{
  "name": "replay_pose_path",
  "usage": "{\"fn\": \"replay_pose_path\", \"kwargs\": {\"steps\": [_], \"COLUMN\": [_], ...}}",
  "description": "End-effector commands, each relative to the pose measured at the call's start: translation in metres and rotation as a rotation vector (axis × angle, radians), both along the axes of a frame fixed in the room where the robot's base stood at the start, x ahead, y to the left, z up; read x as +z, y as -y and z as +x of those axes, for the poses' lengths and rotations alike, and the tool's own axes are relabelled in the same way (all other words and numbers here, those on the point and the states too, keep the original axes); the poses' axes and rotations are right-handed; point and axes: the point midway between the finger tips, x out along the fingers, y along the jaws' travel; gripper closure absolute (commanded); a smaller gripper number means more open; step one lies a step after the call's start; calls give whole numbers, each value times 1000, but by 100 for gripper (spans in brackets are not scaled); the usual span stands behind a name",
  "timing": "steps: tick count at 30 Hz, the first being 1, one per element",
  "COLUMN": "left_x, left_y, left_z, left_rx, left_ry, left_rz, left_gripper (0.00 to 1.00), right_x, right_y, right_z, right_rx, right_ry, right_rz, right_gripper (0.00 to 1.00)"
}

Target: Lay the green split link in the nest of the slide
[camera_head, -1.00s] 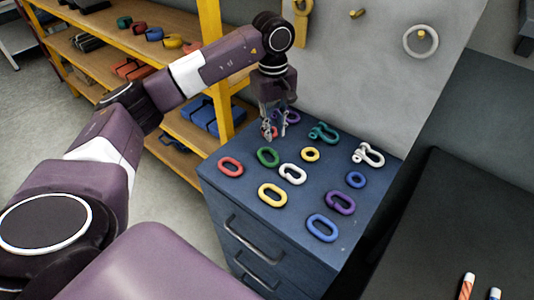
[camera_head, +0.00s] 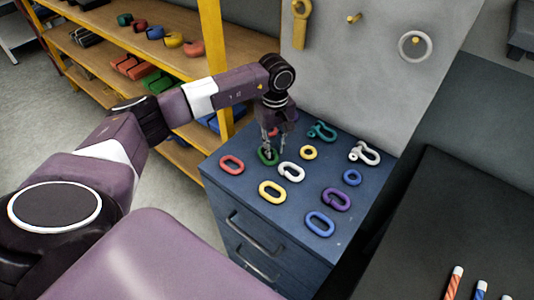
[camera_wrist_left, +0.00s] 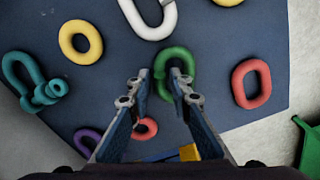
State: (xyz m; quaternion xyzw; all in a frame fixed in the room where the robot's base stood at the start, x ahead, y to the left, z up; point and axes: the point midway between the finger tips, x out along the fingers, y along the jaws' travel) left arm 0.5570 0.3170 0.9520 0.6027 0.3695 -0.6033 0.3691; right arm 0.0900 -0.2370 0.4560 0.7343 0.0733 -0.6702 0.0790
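The green split link (camera_head: 264,160) lies flat on the blue cabinet top, between a red link and a white link. It shows as an oval ring in the left wrist view (camera_wrist_left: 184,54). My left gripper (camera_head: 275,152) points down over it, its fingers partly covering the link in the head view. In the left wrist view the gripper (camera_wrist_left: 160,76) is open and empty; its right finger overlaps the ring and its left finger is just outside it. Whether the fingers touch the link I cannot tell. I see no slide that I can make out. My right gripper is out of view.
Close by on the cabinet lie a white link (camera_head: 291,171), a red link (camera_head: 222,165), a yellow ring (camera_head: 308,146) and a teal shackle (camera_head: 322,124). A grey panel with pegs stands behind. A dark surface (camera_head: 450,215) lies to the right.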

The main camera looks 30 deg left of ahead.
Motion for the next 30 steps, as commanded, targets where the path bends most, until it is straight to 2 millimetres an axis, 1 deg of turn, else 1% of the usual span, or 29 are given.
{"fn": "replay_pose_path", "kwargs": {"steps": [2, 7, 8, 23, 26, 29, 30], "left_x": [0, 0, 0, 4, 11, 22, 28], "left_y": [0, 0, 0, 0, 0, 0, 0], "left_z": [0, 0, 0, 1, 2, 2, 2], "left_rx": [0, 0, 0, 0, 0, 1, 1], "left_ry": [0, 1, 1, 3, 6, 6, 7], "left_rz": [0, 0, 0, 0, -1, -1, 0], "left_gripper": [81, 98, 100, 100, 100, 100, 100], "right_x": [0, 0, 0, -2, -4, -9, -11], "right_y": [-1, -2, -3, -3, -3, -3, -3], "right_z": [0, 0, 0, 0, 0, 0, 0], "right_rx": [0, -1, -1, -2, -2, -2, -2], "right_ry": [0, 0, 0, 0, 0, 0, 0], "right_rz": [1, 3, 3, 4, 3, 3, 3], "right_gripper": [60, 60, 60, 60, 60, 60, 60]}}
